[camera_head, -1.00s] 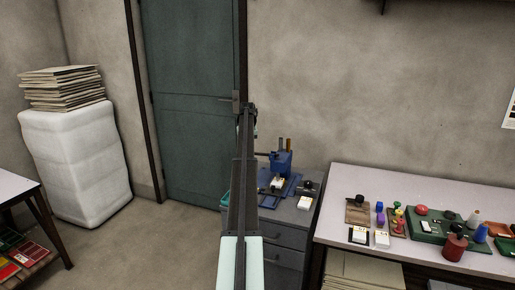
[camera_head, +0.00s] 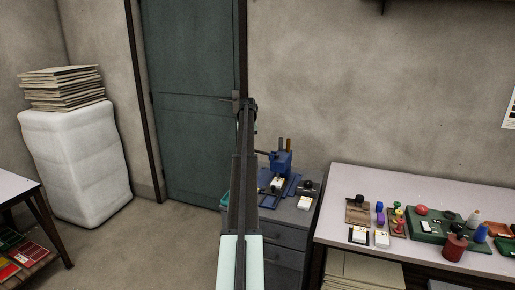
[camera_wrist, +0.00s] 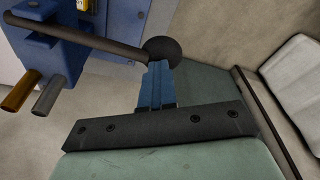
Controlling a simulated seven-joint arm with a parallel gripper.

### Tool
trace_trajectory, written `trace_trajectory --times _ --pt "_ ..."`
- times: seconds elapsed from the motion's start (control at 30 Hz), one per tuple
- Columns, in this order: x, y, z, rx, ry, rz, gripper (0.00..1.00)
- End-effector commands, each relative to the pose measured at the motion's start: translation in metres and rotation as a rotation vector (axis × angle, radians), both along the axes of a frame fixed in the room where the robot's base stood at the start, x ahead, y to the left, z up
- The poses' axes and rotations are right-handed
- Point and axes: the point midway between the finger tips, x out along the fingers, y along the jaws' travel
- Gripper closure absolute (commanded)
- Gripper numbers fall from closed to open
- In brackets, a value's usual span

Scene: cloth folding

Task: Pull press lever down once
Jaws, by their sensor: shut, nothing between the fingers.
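The blue press (camera_head: 281,163) stands on a dark cabinet right of my arm in the head view. Its dark lever (camera_wrist: 95,38) runs across the upper part of the wrist view and ends in a black ball knob (camera_wrist: 165,50). The press body (camera_wrist: 40,48) is at the upper left there. My gripper (camera_wrist: 157,70) shows as blue fingers, shut and empty. The fingertips are right at the knob's lower side in the picture; I cannot tell whether they touch it. In the head view my arm hides the gripper and the knob.
The dark cabinet (camera_head: 286,236) also bears small items beside the press. A table (camera_head: 335,230) with stamps and bottles is at the right. A green door (camera_head: 190,100) and a grey wall are behind. A white wrapped stack (camera_head: 75,160) stands at the left.

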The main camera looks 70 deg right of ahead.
Motion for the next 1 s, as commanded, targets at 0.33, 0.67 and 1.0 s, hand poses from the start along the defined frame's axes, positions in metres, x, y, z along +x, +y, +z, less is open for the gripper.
trace_trajectory --times 0.33,0.67,1.0 --pt "0.001 -0.001 0.020 -0.001 0.000 0.000 1.00" --pt "0.001 -0.001 0.038 0.000 -0.001 0.000 1.00" --pt "0.001 0.000 0.043 0.000 -0.001 0.000 1.00"
